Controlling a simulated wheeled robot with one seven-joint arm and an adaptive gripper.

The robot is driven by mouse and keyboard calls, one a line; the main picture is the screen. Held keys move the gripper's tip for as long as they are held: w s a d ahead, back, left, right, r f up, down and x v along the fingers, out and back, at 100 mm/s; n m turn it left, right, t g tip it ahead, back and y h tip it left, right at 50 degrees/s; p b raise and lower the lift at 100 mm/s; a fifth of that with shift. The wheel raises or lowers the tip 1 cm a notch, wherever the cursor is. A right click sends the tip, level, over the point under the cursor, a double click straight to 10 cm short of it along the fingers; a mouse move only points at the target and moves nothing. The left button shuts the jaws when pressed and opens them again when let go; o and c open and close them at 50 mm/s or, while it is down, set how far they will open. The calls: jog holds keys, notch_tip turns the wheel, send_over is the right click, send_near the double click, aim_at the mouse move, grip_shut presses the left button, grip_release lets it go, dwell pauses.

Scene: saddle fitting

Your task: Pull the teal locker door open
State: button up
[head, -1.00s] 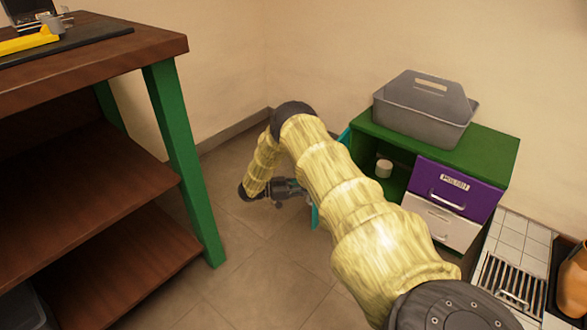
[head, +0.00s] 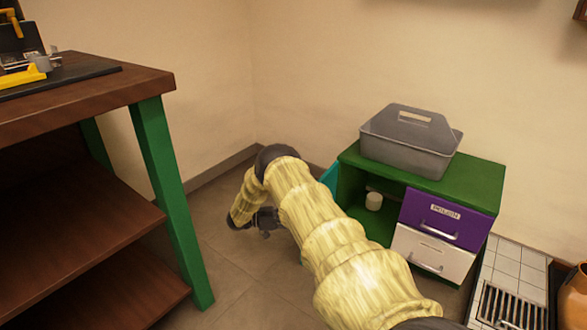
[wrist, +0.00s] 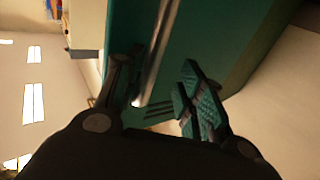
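The teal locker door (head: 330,176) stands swung out from the left side of the green locker (head: 470,192), mostly hidden behind my arm in the head view. The open compartment shows a small white cup (head: 374,201) inside. In the wrist view the teal door (wrist: 218,35) fills the middle, with its metal bar handle (wrist: 160,45) running down between my fingers. My gripper (wrist: 160,95) is open around the handle's lower end, with visible gaps on both sides. In the head view my gripper (head: 266,221) is left of the locker, low over the floor.
A grey caddy (head: 408,145) sits on top of the locker. A purple drawer (head: 445,215) and a white drawer (head: 432,252) are closed at its right. A wooden workbench with a green leg (head: 172,200) stands at left. Tiled floor (head: 240,285) lies between.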

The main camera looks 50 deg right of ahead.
jog(key=shift+w+a+r, duration=0.25)
jog(key=shift+w+a, duration=0.15)
jog(key=shift+w+a, duration=0.1)
jog(key=v, duration=1.1)
jog(key=shift+w+a+f, duration=0.15)
jog(key=shift+a+f, duration=0.05)
jog(key=shift+f, duration=0.1)
dwell(0.3)
